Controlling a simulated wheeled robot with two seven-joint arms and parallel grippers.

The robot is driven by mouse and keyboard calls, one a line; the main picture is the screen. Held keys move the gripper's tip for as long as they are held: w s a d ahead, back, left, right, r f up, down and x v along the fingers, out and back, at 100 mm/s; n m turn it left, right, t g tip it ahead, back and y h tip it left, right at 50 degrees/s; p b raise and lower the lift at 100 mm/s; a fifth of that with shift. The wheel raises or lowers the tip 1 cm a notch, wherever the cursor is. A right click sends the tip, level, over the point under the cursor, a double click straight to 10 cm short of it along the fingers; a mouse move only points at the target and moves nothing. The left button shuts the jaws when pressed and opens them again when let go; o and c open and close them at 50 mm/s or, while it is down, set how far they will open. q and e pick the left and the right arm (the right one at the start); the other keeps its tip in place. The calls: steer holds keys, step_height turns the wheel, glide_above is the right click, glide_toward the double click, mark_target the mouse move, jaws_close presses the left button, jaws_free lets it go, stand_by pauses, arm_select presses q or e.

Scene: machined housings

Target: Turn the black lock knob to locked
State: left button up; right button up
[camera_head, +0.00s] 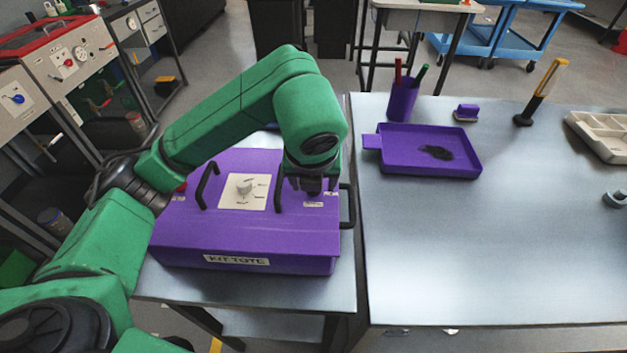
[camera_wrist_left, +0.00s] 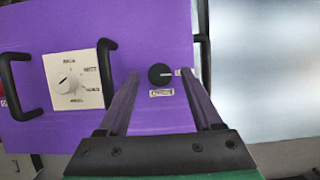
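The black lock knob (camera_wrist_left: 159,74) is on the right part of the purple tote lid (camera_wrist_left: 150,25), with a small white label below it and a white mark to its right. Its pointer line seems to face right, toward that mark. My left gripper (camera_wrist_left: 160,80) is open, with one finger on each side of the knob and gaps to both. I cannot tell how high the fingertips are above the lid. In the head view my left gripper (camera_head: 312,188) points down over the tote's right side and hides the knob. My right gripper is in neither view.
A white dial (camera_head: 245,186) on a pale plate sits mid-lid between two black handles (camera_head: 207,186). A small red part (camera_head: 181,187) is at the lid's left. A purple tray (camera_head: 430,172) and cup (camera_head: 401,100) stand on the right table, whose front is clear.

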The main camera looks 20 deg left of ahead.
arm_select(q)
steer(key=p+v, duration=0.2)
steer(key=v, duration=1.2)
steer(key=shift+r+p, duration=0.3)
steer(key=shift+s, duration=0.1)
